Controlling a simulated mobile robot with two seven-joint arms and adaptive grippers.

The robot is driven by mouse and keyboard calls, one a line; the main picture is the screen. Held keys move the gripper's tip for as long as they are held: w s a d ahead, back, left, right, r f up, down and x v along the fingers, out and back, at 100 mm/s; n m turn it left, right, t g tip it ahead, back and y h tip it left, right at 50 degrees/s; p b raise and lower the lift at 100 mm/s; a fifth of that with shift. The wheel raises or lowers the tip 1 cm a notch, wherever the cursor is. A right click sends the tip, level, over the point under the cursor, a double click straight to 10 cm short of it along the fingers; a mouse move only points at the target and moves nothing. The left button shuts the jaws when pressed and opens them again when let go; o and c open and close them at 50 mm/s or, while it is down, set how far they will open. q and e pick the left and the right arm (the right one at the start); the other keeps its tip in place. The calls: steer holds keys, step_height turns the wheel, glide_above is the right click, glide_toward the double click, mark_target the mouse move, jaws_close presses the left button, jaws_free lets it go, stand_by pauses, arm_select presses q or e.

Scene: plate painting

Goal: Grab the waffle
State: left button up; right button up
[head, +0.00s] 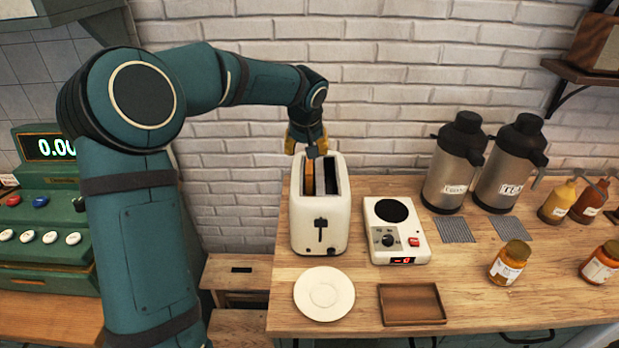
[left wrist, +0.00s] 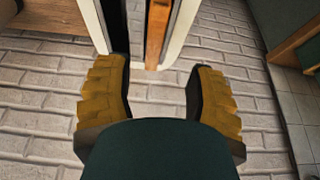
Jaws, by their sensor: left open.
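The waffle (head: 309,176) is a brown slab standing on edge in the left slot of the cream toaster (head: 320,224). Only its upper part shows; it also appears as a brown strip in the left wrist view (left wrist: 157,32). My left gripper (head: 306,141) is over the back end of the toaster, its yellow-padded fingers apart. In the left wrist view the open fingers (left wrist: 158,72) are on either side of the line of the waffle, with nothing between their tips. I cannot tell the exact height of the gap to the waffle. My right gripper is not in view.
A small hot plate (head: 395,235) stands right of the toaster. In front are a white plate (head: 324,294) and a brown tray (head: 411,304). Two flasks (head: 456,165) and several jars stand to the right. A white brick wall (head: 400,60) is close behind.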

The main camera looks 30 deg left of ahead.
mark_target(307, 161)
arm_select(q)
steer(key=x, duration=0.3)
steer(key=shift+w+a+f, duration=0.1)
steer(key=shift+w+f, duration=0.05)
steer(key=shift+f, duration=0.15)
steer(key=x, duration=0.5)
steer(key=shift+w+d+f, duration=0.1)
steer(key=shift+w+d, duration=0.1)
steer(key=shift+w, duration=0.15)
steer(key=shift+f, duration=0.1)
steer(key=shift+f, duration=0.1)
jaws_close()
